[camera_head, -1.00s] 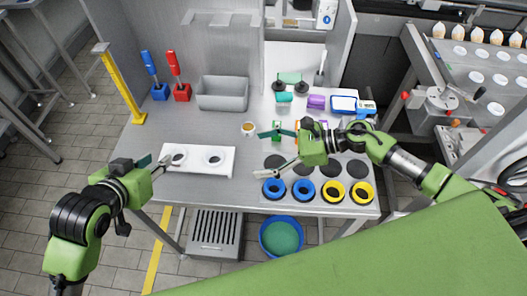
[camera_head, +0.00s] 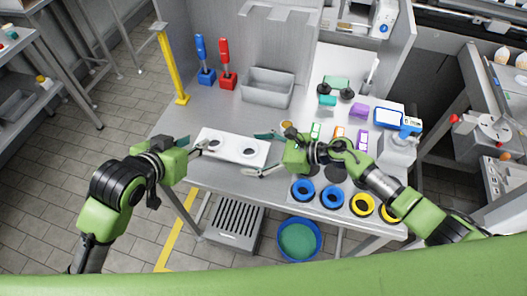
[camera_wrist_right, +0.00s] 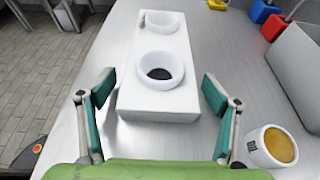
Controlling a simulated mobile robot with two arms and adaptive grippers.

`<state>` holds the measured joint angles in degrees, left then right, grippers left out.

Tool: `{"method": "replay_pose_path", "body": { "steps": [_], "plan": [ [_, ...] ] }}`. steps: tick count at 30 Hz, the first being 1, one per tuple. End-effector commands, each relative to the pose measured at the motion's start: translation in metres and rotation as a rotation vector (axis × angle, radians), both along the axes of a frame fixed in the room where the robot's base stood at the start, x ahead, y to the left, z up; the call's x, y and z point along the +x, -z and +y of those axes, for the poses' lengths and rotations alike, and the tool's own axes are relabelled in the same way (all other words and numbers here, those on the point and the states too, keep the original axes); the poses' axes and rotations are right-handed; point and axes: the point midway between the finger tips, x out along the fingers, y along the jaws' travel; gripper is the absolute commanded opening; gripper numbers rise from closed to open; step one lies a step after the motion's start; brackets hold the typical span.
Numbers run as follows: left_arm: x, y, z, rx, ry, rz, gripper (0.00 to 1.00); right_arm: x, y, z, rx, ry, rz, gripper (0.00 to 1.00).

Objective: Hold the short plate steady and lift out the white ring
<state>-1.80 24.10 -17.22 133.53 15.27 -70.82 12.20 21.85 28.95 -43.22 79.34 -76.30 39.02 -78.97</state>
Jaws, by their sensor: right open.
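A white block-like plate (camera_head: 231,156) lies near the table's front left edge, holding two white rings. The right-hand ring (camera_head: 249,153) also shows in the right wrist view (camera_wrist_right: 160,58), with a dark centre. The other ring (camera_head: 212,145) sits at the plate's left end. My right gripper (camera_head: 250,154) is open, its fingers on either side of the plate's near end in the right wrist view (camera_wrist_right: 160,92), apart from the ring. My left gripper (camera_head: 197,147) is at the plate's left end by the left ring; whether it grips anything is unclear.
An amber-filled cup (camera_wrist_right: 272,147) stands close to my right gripper's finger. A grey bin (camera_head: 268,88) and blue (camera_head: 207,76) and red (camera_head: 228,80) holders stand behind. Blue and yellow rings line the front right. Bare table lies between plate and bin.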

Motion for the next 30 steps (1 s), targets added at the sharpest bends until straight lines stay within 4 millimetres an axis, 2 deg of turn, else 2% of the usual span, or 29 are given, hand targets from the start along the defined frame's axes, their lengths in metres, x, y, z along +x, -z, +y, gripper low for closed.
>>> {"method": "replay_pose_path", "body": {
  "steps": [8,14,30],
  "plan": [
    [0.0,0.0,0.0,0.0,0.0,0.0,0.28,0.0003,0.0007,0.0013,0.0,0.0,-0.001,0.82],
    [0.0,0.0,0.0,0.0,0.0,0.0,0.28,0.0001,0.0007,0.0012,0.0,0.0,0.0,0.34],
    [0.0,0.0,0.0,0.0,0.0,0.0,0.28,0.0001,0.0009,0.0009,-0.001,0.0,-0.001,0.34]
  ]
}}
